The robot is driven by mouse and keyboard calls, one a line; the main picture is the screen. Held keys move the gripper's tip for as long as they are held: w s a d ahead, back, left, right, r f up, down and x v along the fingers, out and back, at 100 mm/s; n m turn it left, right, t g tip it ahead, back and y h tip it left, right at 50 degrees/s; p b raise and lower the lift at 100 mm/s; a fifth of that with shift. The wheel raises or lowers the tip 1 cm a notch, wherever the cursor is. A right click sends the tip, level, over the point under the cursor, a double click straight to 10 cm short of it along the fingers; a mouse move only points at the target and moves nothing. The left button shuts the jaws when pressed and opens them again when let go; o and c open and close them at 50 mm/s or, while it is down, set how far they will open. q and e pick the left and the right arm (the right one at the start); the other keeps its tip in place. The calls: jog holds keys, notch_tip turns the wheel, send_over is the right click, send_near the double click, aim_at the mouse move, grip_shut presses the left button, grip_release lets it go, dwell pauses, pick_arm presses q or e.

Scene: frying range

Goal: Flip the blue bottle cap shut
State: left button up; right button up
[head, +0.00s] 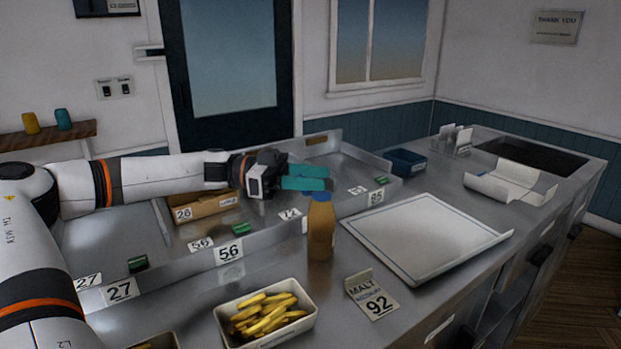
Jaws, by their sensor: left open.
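The bottle (320,232) is orange-brown and stands upright on the steel counter. Its blue cap (321,197) is at the top, partly hidden by my left gripper, and I cannot tell how its lid is tilted. My left gripper (318,178) reaches in from the left with teal fingers just above and behind the cap. It is open, with nothing seen between the fingers. Whether a finger touches the cap is unclear. My right gripper is not in view.
A white tub of yellow fries (218,318) stands in front of the bottle. A malt sign (372,296) marked 92 and a large pale tray (425,210) lie to the right. A blue container (405,161) stands behind. Steel bins with number tags lie left.

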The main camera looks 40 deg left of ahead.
pick_arm(q)
jog(key=shift+c, duration=0.5)
jog(key=c, duration=0.7)
jog(key=shift+c, duration=0.2)
jog(key=shift+d+r+y+p, duration=0.1)
jog(key=shift+r+y+p, duration=0.15)
jog(key=shift+p, duration=0.35)
jog(key=y+p, duration=0.1)
jog(key=p, duration=0.1)
jog(key=g+y+p, duration=0.1)
jog(key=d+g+y+p, duration=0.1)
jog(key=p, duration=0.1)
jog(key=shift+w+f+y+p, duration=0.1)
jog(key=shift+w+y+p, duration=0.15)
jog(key=shift+p, duration=0.05)
jog(key=shift+w+d+f+g+y+p, duration=0.1)
jog(key=shift+d+f+g+y+p, duration=0.1)
jog(key=shift+g+y+p, duration=0.45)
jog(key=shift+d+f+y+p, duration=0.1)
jog(key=shift+f+y+p, duration=0.1)
jog(key=shift+y+p, duration=0.3)
